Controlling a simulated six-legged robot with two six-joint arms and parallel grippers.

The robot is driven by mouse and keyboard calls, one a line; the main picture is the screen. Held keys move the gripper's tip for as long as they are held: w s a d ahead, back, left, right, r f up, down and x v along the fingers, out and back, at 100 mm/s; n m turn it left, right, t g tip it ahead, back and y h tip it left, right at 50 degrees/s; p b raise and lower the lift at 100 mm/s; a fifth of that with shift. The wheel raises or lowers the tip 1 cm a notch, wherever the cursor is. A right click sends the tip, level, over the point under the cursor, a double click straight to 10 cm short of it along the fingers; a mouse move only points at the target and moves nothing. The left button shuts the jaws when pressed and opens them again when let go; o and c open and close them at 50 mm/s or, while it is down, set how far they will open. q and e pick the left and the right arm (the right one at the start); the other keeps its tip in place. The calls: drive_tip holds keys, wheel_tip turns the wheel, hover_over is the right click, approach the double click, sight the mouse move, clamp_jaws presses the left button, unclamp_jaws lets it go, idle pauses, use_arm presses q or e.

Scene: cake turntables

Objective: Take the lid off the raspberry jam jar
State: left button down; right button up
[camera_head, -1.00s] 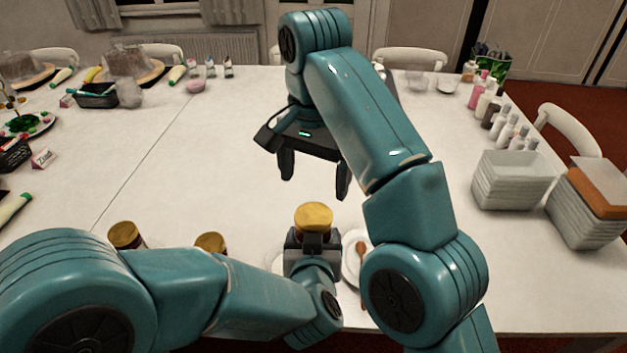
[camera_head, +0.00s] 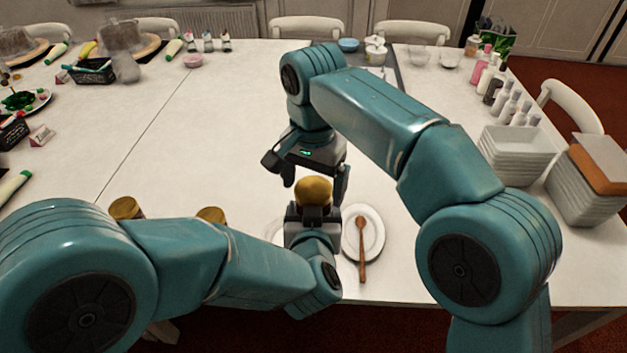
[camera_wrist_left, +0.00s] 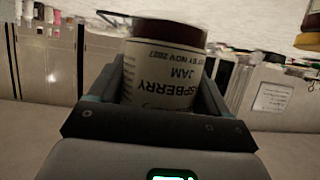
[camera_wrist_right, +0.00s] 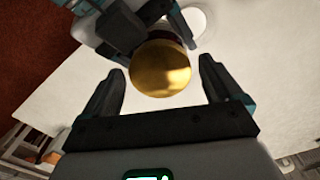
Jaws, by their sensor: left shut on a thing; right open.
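The raspberry jam jar (camera_wrist_left: 163,72) shows its label, with "RASPBERRY JAM" partly readable, in the left wrist view. My left gripper (camera_head: 312,212) is shut on the jar's body. The gold lid (camera_head: 313,190) sits on top of the jar in the head view. In the right wrist view the round lid (camera_wrist_right: 160,68) lies just ahead of the fingertips and between their lines. My right gripper (camera_head: 315,175) is open and empty, just above and behind the lid, with its fingers pointing down. I cannot tell whether either finger touches the lid.
Two more gold-lidded jars, one (camera_head: 125,208) farther left and one (camera_head: 211,215) nearer, stand behind my left arm. A white plate (camera_head: 375,228) with a wooden spoon (camera_head: 361,240) lies to the right. White containers (camera_head: 517,155) stand farther right. The table's middle is clear.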

drive_tip(key=c, duration=1.1)
drive_tip(key=n, duration=1.3)
drive_tip(key=shift+n, duration=0.4)
drive_tip(key=o, duration=1.2)
drive_tip(key=shift+c, duration=0.2)
